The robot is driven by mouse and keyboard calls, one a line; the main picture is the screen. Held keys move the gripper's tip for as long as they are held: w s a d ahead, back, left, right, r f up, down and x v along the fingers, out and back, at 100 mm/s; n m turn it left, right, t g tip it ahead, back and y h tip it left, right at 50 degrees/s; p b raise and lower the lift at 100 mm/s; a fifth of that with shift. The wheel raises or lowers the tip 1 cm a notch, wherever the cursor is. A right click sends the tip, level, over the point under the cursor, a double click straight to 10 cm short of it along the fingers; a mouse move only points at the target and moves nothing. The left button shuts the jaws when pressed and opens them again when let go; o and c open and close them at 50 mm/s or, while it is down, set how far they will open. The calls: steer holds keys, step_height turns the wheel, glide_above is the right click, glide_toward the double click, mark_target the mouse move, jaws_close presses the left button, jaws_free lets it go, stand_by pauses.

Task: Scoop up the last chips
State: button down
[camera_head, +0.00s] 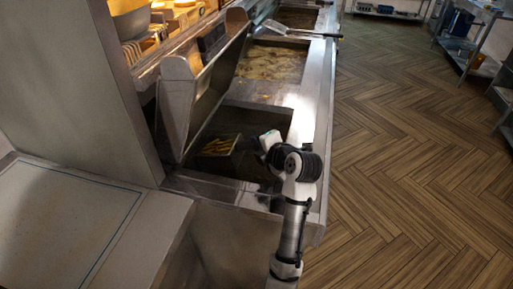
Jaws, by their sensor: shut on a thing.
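My arm reaches in from the bottom right over the nearest dark basin (262,118) of the steel frying range. My gripper (262,143) looks shut on the handle end of a small scoop (234,142), though my own wrist hides most of the grip. The scoop points left, low inside the basin. Several yellow chips (216,146) lie on or right at it. I cannot tell whether the scoop touches the basin floor, or whether other chips lie in the dark part below.
A tilted steel panel (215,85) stands along the basin's left side. Beyond it is a vat of bubbly, yellowish oil (270,65). Another long-handled tool (300,33) lies across the range farther back. Steel shelving (470,45) stands at far right; the wooden floor (400,150) between is clear.

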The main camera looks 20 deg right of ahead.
steer(key=shift+s+d+r, duration=0.15)
steer(key=shift+d+r, duration=0.1)
steer(key=shift+r, duration=0.45)
steer(key=shift+s+d+r+m+t+y+b, duration=0.2)
steer(key=shift+s+d+r+m+t+y, duration=0.25)
steer(key=shift+d+r, duration=0.45)
steer(key=shift+s+d+r+m+t+y+b, duration=0.2)
steer(key=shift+s+d+r+t, duration=0.3)
steer(key=shift+r, duration=0.75)
steer(key=shift+s+d+r+m+t+y+b, duration=0.3)
steer(key=shift+s+d+r, duration=0.3)
steer(key=shift+d+r, duration=0.35)
steer(key=shift+a+r, duration=0.1)
